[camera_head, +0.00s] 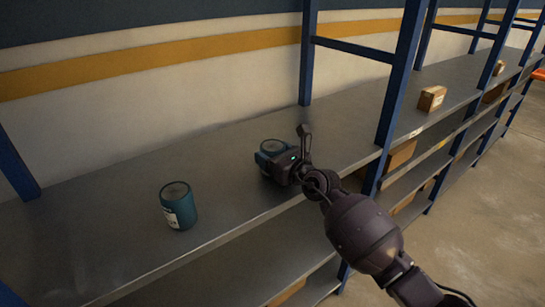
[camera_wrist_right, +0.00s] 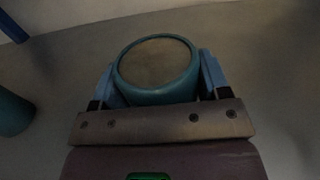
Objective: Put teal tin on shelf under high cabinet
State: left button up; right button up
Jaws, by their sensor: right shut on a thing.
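A teal tin (camera_head: 270,149) is at my right gripper (camera_head: 266,163), over the grey metal shelf (camera_head: 110,215). In the right wrist view the tin (camera_wrist_right: 157,65) sits between the two blue fingers of the right gripper (camera_wrist_right: 157,80), which are shut on its sides. Its lid faces the camera. I cannot tell whether its base touches the shelf. A second teal tin (camera_head: 178,206) with a white label stands upright on the shelf to the left, apart from the gripper. Its edge also shows in the right wrist view (camera_wrist_right: 12,113). My left gripper is not in view.
Blue rack posts (camera_head: 402,85) rise along the shelf, one just right of my arm. A cardboard box (camera_head: 431,98) stands on the shelf farther right. More boxes (camera_head: 399,154) are on the lower level. The shelf between the two tins is clear.

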jog(key=shift+r, duration=0.15)
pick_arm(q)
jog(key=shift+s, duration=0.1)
pick_arm(e)
jog(key=o, duration=1)
jog(key=shift+o, duration=0.2)
pick_arm(q)
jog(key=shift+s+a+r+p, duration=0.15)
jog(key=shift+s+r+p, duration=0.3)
jog(key=shift+p, duration=0.6)
pick_arm(e)
jog(key=v, duration=1.2)
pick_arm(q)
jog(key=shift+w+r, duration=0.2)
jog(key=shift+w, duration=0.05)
pick_arm(e)
jog(key=shift+s, duration=0.15)
